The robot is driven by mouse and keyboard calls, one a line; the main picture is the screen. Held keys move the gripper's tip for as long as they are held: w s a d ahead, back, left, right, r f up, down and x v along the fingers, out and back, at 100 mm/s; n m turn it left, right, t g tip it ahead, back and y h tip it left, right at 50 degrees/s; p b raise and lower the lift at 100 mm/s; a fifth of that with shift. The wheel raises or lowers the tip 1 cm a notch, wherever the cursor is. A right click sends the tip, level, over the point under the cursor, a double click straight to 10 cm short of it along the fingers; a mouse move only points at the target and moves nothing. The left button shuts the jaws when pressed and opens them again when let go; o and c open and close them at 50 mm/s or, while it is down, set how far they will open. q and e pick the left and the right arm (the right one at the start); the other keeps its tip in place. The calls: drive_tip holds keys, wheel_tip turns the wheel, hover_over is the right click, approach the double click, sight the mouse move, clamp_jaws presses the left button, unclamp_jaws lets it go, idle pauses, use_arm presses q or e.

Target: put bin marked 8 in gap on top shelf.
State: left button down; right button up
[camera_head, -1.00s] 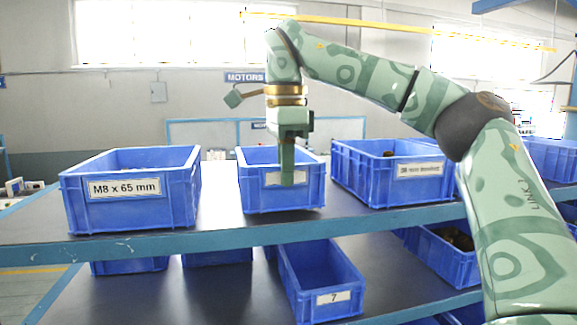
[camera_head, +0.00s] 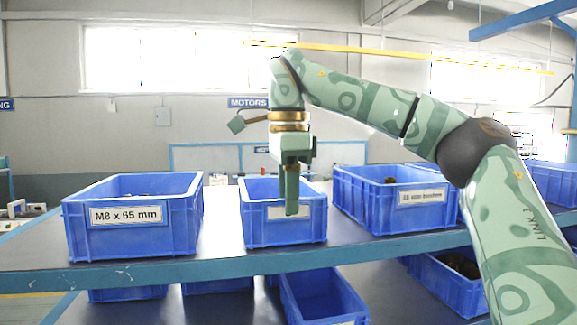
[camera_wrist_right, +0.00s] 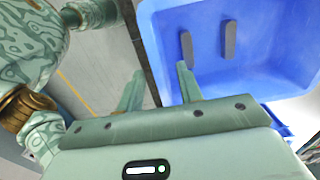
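A blue bin (camera_head: 258,232) sits on the top shelf (camera_head: 150,275), between the M8 x 65 mm bin (camera_head: 92,243) and another blue bin at right. Its pale label is partly covered by a finger, and I cannot read a number. My right gripper (camera_head: 291,205) points down at its front wall. In the wrist view the right gripper (camera_wrist_right: 160,70) has its fingers apart, one outside the blue bin (camera_wrist_right: 270,70) and one over its inside. Two flat grey pieces (camera_wrist_right: 230,40) lie in it. My left gripper is not in view.
The bin at right (camera_head: 375,215) stands close to the middle one; bare shelf shows between the middle bin and the M8 bin. Several blue bins stand on the lower shelf, one (camera_head: 318,295) below the middle bin. My right arm crosses the right side.

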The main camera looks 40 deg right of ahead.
wheel_tip(320, 180, up, 11)
drive_tip(key=shift+f, duration=0.15)
